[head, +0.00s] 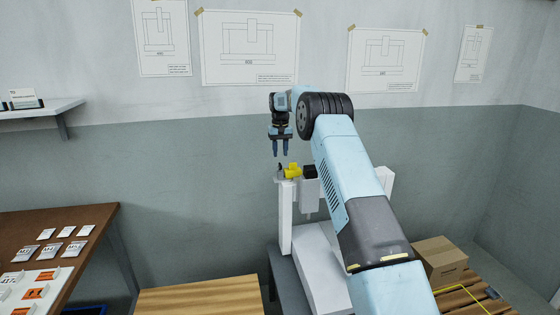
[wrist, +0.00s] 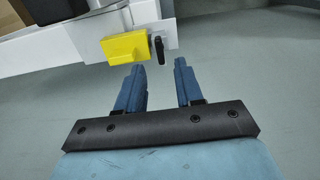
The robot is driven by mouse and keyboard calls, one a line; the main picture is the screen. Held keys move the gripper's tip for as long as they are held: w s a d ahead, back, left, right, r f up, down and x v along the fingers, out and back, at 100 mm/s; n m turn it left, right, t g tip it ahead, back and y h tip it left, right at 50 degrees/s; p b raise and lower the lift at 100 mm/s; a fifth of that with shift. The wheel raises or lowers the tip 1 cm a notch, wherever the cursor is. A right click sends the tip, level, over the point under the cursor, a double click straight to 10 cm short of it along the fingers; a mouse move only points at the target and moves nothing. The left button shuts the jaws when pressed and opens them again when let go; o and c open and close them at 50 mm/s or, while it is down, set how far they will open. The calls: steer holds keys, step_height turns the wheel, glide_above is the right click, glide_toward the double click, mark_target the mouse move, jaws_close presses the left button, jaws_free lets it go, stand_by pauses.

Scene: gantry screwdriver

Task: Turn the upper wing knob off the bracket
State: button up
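A black wing knob (wrist: 158,48) stands at the end of a white bracket (wrist: 160,30) in the wrist view, beside a yellow block (wrist: 125,47). In the head view the yellow block (head: 292,170) sits on top of the white gantry, with a small dark part, apparently the knob (head: 280,170), at its left. My gripper (head: 280,154) points down just above that spot. In the wrist view my gripper (wrist: 159,66) is open, its two blue fingers apart and empty. The knob lies just beyond the fingertips, roughly in line with the gap, not touching. No second knob can be made out.
The white gantry post (head: 285,220) stands below my gripper, with a dark block (head: 310,171) right of the yellow one. A brown table (head: 85,250) with cards is at left, a wooden top (head: 200,298) in front, a cardboard box (head: 440,258) at right. Air left of the gantry is clear.

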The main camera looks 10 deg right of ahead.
mark_target(280, 164)
step_height(280, 164, up, 8)
stand_by(0.4)
steer(key=shift+r, duration=0.1)
steer(key=s+r+t, duration=0.1)
steer(key=s+r, duration=1.1)
steer(key=r, duration=0.2)
steer(key=s+r+t, duration=0.1)
steer(key=s+r, duration=0.3)
steer(key=s, duration=0.5)
steer(key=s+r+t, duration=0.1)
steer(key=s+r, duration=0.2)
steer(key=s, duration=0.5)
steer(key=s+f+t, duration=0.1)
steer(key=s+f, duration=0.1)
steer(key=s, duration=1.7)
steer(key=s+f, duration=0.4)
steer(key=s, duration=0.4)
steer(key=s+f+t, duration=0.1)
steer(key=s+f, duration=0.4)
steer(key=s, duration=0.3)
steer(key=shift+a+t, duration=0.2)
steer(key=shift+t, duration=0.1)
steer(key=shift+f, duration=0.1)
